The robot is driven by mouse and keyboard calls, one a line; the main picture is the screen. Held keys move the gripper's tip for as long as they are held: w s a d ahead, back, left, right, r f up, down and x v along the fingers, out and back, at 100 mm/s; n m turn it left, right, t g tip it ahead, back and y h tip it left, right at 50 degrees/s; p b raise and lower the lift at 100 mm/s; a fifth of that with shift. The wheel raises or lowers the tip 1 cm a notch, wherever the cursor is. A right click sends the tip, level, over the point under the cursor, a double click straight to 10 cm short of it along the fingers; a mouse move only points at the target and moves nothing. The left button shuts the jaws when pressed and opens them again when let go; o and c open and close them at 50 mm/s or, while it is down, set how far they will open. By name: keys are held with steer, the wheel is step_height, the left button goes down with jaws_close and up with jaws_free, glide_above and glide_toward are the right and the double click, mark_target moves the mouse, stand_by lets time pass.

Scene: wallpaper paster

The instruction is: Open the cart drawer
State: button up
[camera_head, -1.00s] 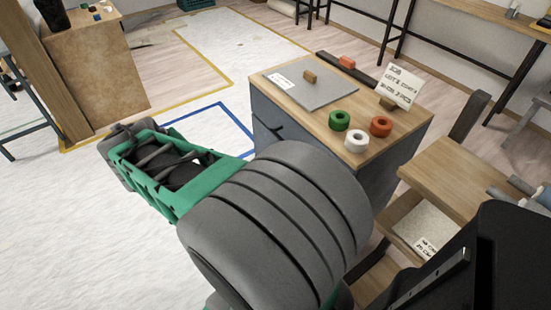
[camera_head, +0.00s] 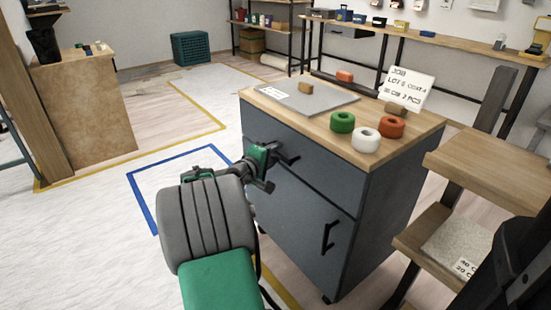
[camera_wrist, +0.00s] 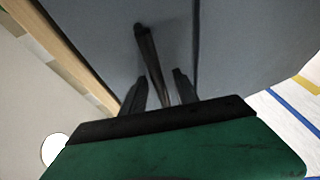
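The cart (camera_head: 385,225) is a dark blue-grey cabinet with a wooden top. Its upper drawer front (camera_head: 322,178) sits flush, so the drawer looks shut. The black bar drawer handle (camera_head: 290,160) is partly hidden by my gripper (camera_head: 268,170), which is at the drawer front. In the wrist view, the handle (camera_wrist: 148,50) runs between the two fingers of my gripper (camera_wrist: 160,78). The fingers are apart, one on each side of the bar, with small gaps showing. Contact deeper between the fingers is hidden.
A lower door handle (camera_head: 329,236) is on the cart. Tape rolls (camera_head: 366,139), a grey mat (camera_head: 305,97) and a sign (camera_head: 407,90) are on top. A wooden shelf unit (camera_head: 490,170) stands close on the right. Floor left of the cart is clear.

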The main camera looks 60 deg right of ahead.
steer(key=shift+d, duration=0.35)
steer(key=shift+c, duration=0.3)
jaws_close()
stand_by(0.9)
